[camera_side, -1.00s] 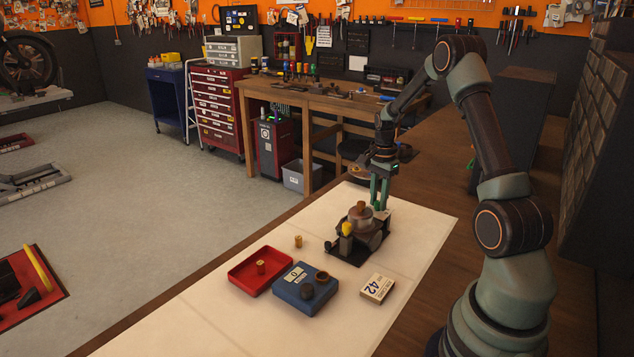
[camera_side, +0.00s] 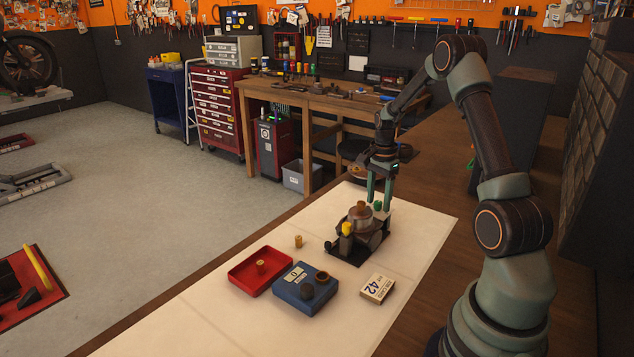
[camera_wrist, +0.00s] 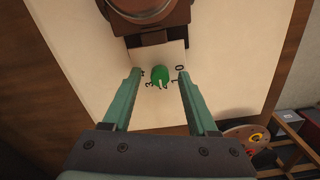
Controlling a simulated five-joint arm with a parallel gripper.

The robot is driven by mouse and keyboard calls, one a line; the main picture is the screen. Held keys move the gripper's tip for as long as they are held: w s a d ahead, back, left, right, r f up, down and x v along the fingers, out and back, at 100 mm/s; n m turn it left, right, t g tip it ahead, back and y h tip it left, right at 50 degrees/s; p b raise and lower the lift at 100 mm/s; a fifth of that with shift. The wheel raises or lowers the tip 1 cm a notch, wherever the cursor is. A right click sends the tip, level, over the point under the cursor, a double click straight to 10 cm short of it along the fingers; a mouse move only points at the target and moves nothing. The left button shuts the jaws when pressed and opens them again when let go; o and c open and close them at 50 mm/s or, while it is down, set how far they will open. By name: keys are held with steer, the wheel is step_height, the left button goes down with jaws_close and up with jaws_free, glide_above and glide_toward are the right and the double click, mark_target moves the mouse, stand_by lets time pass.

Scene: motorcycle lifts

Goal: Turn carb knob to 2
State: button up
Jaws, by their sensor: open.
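A small green knob (camera_wrist: 160,74) with a white pointer mark sits on a pale plate (camera_wrist: 158,54). In the wrist view its pointer faces down the picture, towards my gripper's body. Small dark digits ring it. A 0 is at its upper right; the others are partly hidden or too small to read surely. The green knob (camera_side: 377,206) also shows in the side view, behind the carburettor (camera_side: 360,222). My gripper (camera_wrist: 160,75) is open, with one finger on each side of the knob and a gap on both sides. It points down in the side view (camera_side: 379,205).
A yellow-topped part (camera_side: 347,229) stands at the carburettor's front. A red tray (camera_side: 240,278), a blue box (camera_side: 285,290) with dark round parts, a box marked 42 (camera_side: 377,288) and a small brass piece (camera_side: 298,241) lie nearby. The white mat (camera_side: 190,325) is clear at front left.

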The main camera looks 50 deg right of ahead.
mark_target(377, 202)
step_height(377, 202, up, 12)
stand_by(0.5)
steer(key=a+r+n+t, duration=0.1)
steer(key=a+r+n, duration=0.2)
steer(key=a, duration=0.3)
steer(key=a+r+n+t+h, duration=0.1)
steer(key=a+r+n, duration=0.1)
steer(key=a+n, duration=0.3)
steer(key=a+r+n+t, duration=0.1)
steer(key=a+r+n, duration=0.15)
steer(key=a, duration=0.35)
steer(key=s+a+n+t, duration=0.1)
steer(key=s+a+n, duration=0.2)
steer(key=a+n, duration=0.2)
steer(key=s+a+n+t+y, duration=0.1)
steer(key=s+a+n, duration=0.2)
steer(key=a+n, duration=0.2)
steer(key=a, duration=0.3)
steer(key=shift+s+a+f+t, duration=0.2)
steer(key=shift+s+a+t, duration=0.1)
steer(key=shift+a, duration=0.1)
steer(key=shift+n, duration=0.25)
